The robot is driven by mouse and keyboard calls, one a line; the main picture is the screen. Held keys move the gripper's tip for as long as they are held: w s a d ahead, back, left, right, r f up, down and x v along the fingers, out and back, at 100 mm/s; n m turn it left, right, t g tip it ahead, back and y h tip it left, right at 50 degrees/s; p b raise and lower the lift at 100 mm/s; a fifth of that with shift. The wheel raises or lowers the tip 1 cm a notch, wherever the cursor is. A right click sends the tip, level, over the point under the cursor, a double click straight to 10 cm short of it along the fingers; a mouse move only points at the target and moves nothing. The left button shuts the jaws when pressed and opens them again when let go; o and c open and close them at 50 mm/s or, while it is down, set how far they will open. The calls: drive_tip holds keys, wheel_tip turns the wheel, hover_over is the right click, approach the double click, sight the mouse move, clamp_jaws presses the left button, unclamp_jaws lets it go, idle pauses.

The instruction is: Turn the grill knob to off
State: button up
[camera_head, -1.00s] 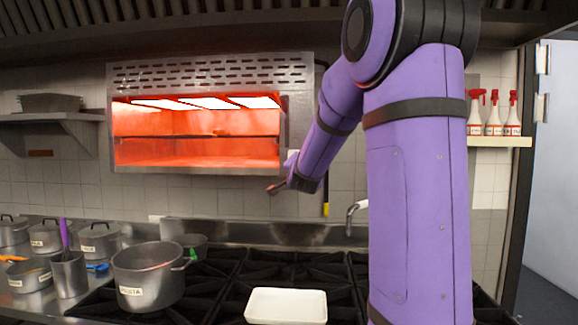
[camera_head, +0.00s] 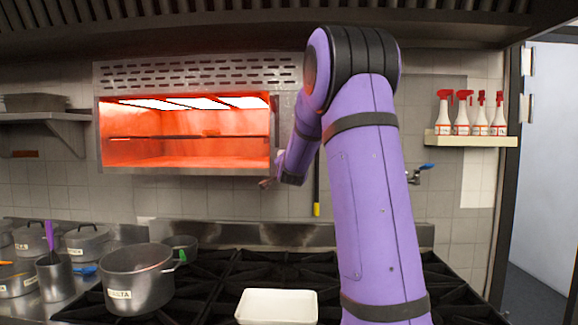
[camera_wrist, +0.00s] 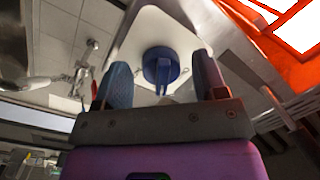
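The glowing grill (camera_head: 186,133) is on the tiled wall in the head view, its inside lit red-orange. A round blue knob (camera_wrist: 161,66) with a raised grip shows in the wrist view, on a pale metal surface of the grill. My gripper (camera_wrist: 162,60) is open, with one finger to the left and one to the right of the knob. I cannot tell whether the fingertips touch it. In the head view my gripper (camera_head: 268,183) is small, near the grill's lower right corner, and the knob cannot be made out there.
A large pot (camera_head: 137,280) and a white tray (camera_head: 277,307) stand on the black stove (camera_head: 225,268) below. Several spray bottles (camera_head: 461,113) stand on a shelf at right. A blue-handled tap (camera_head: 424,167) is right of my arm. Wall space beneath the grill is clear.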

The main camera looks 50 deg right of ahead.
drive_tip(key=c, duration=0.8)
drive_tip(key=shift+c, duration=0.2)
drive_tip(key=shift+n, duration=0.3)
drive_tip(key=n, duration=0.5)
drive_tip(key=shift+g, duration=0.3)
drive_tip(key=n, duration=0.5)
drive_tip(key=shift+n+g, duration=0.3)
drive_tip(key=shift+g, duration=0.1)
drive_tip(key=shift+s, duration=0.1)
drive_tip(key=o, duration=0.9)
